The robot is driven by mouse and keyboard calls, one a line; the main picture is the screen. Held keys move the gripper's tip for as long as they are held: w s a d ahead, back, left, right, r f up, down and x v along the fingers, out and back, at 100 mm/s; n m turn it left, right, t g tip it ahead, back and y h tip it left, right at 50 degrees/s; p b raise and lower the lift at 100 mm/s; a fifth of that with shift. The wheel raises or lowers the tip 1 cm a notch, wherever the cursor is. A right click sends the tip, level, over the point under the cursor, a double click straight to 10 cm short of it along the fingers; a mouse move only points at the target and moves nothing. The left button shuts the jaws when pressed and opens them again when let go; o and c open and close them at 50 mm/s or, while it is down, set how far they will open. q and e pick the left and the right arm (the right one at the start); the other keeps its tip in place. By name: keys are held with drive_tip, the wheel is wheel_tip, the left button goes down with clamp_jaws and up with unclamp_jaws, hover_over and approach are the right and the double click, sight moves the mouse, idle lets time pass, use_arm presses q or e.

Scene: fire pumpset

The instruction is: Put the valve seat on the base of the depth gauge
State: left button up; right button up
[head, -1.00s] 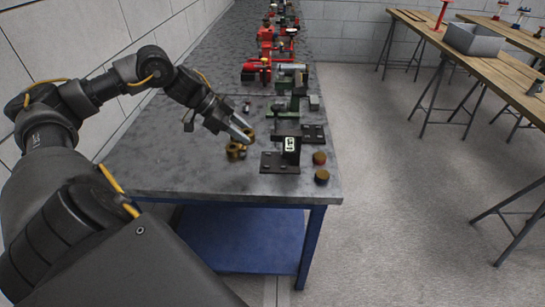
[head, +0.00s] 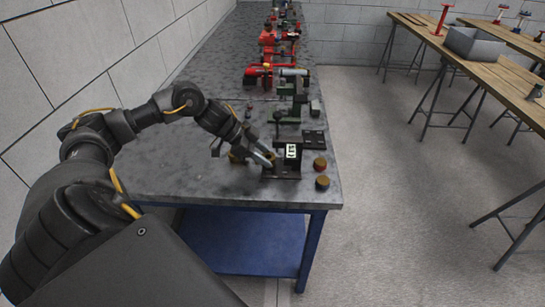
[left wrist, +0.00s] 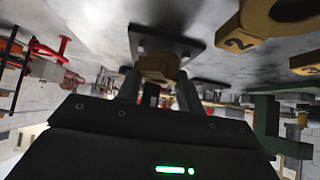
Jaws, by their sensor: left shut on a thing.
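The depth gauge (head: 292,152) is black, with a white display on its upright and a flat dark base (head: 285,176) near the table's front right. My left gripper (head: 272,160) is at the left side of the upright, over the base. In the left wrist view my left gripper (left wrist: 158,78) is shut on a small brass valve seat (left wrist: 158,65). The dark base plate (left wrist: 195,45) shows just beyond the seat there; I cannot tell whether they touch. In the head view the fingers mostly hide the seat. My right gripper is not in view.
Green and red devices line the table behind.

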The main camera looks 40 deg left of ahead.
sight(272, 156)
use_arm(q)
drive_tip(key=shift+w+d+p, duration=0.35)
drive_tip(key=shift+w+d, duration=0.6)
drive_tip(key=shift+d, duration=0.2)
drive_tip(key=shift+f, duration=0.5)
drive_tip(key=shift+s+a, duration=0.15)
drive_tip(key=shift+a, duration=0.05)
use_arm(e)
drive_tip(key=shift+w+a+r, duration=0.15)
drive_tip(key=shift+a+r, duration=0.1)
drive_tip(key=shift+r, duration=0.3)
use_arm(q)
drive_tip(key=shift+f, duration=0.1)
drive_tip(key=o, duration=0.9)
drive_tip(key=shift+d, duration=0.1)
drive_tip(key=o, duration=0.4)
drive_tip(key=shift+c, duration=0.2)
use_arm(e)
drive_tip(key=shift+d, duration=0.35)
